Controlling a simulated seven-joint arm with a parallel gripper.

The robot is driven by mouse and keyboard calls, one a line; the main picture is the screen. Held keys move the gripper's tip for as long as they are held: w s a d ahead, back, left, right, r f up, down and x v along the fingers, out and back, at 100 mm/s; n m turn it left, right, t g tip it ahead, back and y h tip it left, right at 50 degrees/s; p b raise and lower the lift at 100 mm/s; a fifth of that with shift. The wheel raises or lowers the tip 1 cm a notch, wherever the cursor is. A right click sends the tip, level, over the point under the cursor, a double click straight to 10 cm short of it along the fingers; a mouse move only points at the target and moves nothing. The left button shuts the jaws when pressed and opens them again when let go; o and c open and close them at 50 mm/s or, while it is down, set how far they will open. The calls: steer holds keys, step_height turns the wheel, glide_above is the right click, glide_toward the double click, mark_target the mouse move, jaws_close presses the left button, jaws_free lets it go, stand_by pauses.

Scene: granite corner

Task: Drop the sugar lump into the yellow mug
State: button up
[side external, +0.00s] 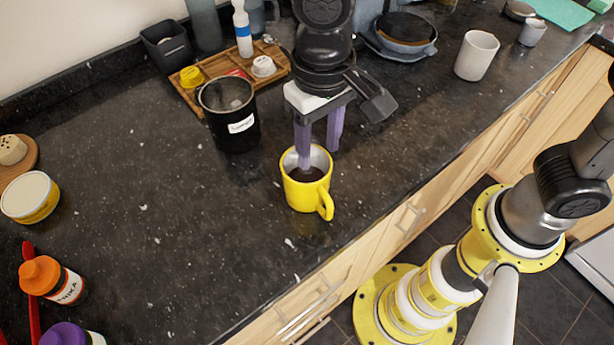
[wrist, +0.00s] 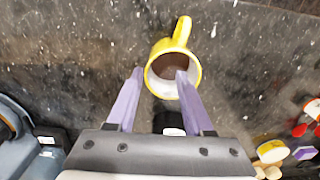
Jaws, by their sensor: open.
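The yellow mug (side external: 300,195) stands upright on the dark counter, with a white inside and dark brown liquid in it. In the wrist view the mug (wrist: 157,58) shows its handle toward the top of the picture. My gripper (side external: 318,160) is open above the mug, with its two purple fingers apart. In the wrist view my gripper (wrist: 160,73) has one fingertip over the mug's opening and the other just outside the rim. I see nothing held between the fingers. I cannot make out the sugar lump in either view.
A black canister (side external: 233,135) with a white label stands close behind the mug to the left. A wooden tray (side external: 210,70) with small pots lies behind it. A whitish cup (side external: 476,56) stands at the back right. The counter left of the mug is clear.

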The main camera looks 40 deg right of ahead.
steer(key=shift+r, duration=0.1)
step_height(320, 180, up, 14)
stand_by(0.5)
steer(key=s+d+r+m+t, duration=0.1)
steer(key=s+d+m, duration=0.1)
steer(key=d, duration=0.8)
steer(key=s+d+r+m+t, duration=0.2)
steer(key=d, duration=0.7)
steer(key=s+d+f+n+t, duration=0.2)
steer(key=s+d+f+n, duration=0.2)
steer(key=s+d+f, duration=0.3)
step_height(320, 180, down, 4)
steer(key=shift+f+t, duration=0.25)
steer(key=shift+t, duration=0.05)
